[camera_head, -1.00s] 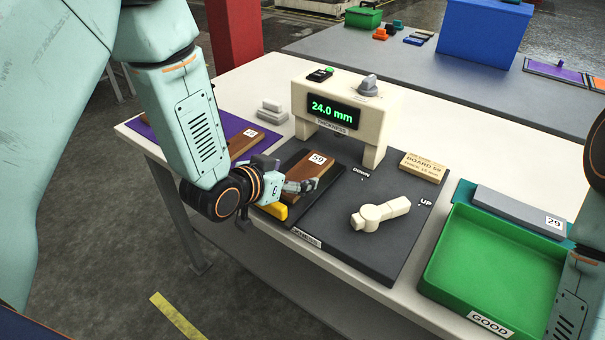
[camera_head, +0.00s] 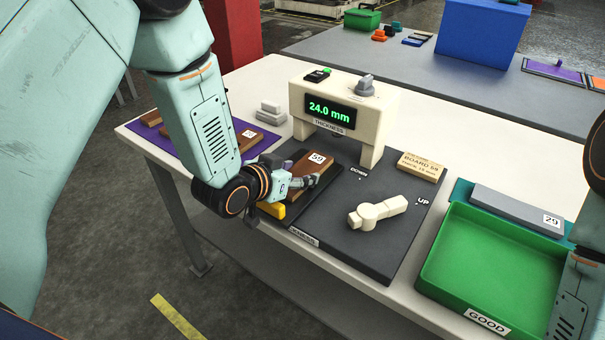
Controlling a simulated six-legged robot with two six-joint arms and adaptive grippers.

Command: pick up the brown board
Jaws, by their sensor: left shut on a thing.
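The brown board labelled 59 (camera_head: 316,162) is at the left part of the dark press base (camera_head: 345,238), beside the thickness gauge (camera_head: 345,112), which reads 24.0 mm. My left gripper (camera_head: 302,181) is shut on this board at its near end, with a finger showing across its right side. The gripper hides the board's near part. I cannot tell whether the board is clear of the base. My right gripper is out of view; only part of my right arm shows at the right edge.
Other brown boards (camera_head: 246,137) lie on a purple mat (camera_head: 183,146) at the left. A cream lever (camera_head: 377,212) stands on the base. A green GOOD tray (camera_head: 490,265) and a grey board 29 (camera_head: 520,211) are at the right. A yellow block (camera_head: 271,210) is under my gripper.

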